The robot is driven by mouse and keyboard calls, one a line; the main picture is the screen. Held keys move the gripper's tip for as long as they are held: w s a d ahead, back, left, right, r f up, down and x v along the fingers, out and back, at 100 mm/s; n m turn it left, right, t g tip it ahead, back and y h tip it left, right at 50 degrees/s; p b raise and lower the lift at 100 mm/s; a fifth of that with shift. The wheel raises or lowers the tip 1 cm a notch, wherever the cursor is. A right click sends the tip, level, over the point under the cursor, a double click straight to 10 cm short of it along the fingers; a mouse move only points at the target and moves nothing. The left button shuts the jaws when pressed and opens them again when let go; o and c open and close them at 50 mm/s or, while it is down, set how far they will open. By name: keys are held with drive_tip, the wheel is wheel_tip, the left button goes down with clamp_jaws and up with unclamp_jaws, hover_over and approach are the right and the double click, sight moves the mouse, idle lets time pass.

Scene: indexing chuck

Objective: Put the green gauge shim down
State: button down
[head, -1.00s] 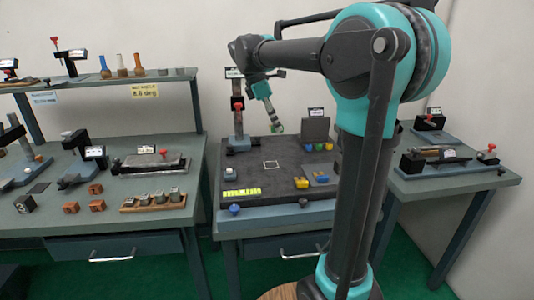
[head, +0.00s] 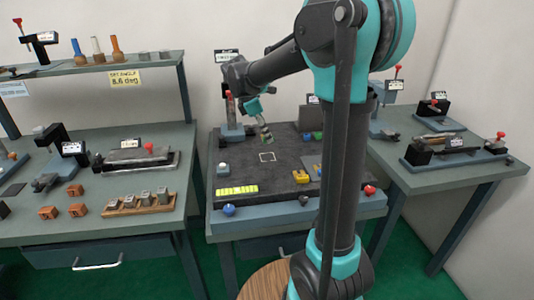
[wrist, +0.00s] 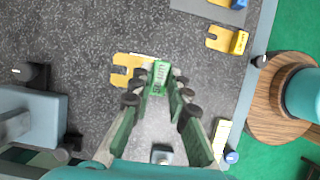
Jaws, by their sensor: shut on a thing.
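The green gauge shim (wrist: 158,78) is between my fingertips in the wrist view, and my gripper (wrist: 158,90) is shut on it. The shim is too small there to make out clearly. Whether it touches the plate cannot be told. In the wrist view a yellow slotted piece (wrist: 124,70) lies just left of the shim, and its gap to the shim is hard to judge.
Another yellow piece (wrist: 228,40) lies near the plate's edge. A clamp stand (head: 232,131) stands at the plate's back left. A yellow label strip (head: 237,190) and a blue knob (head: 229,210) are at the front left.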

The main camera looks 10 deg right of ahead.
sight(271, 161)
drive_tip(key=shift+f, duration=3.85)
drive_tip(key=shift+f, duration=0.15)
drive_tip(key=c, duration=1.5)
unclamp_jaws()
drive_tip(key=shift+o, duration=0.2)
drive_tip(key=v, duration=1.2)
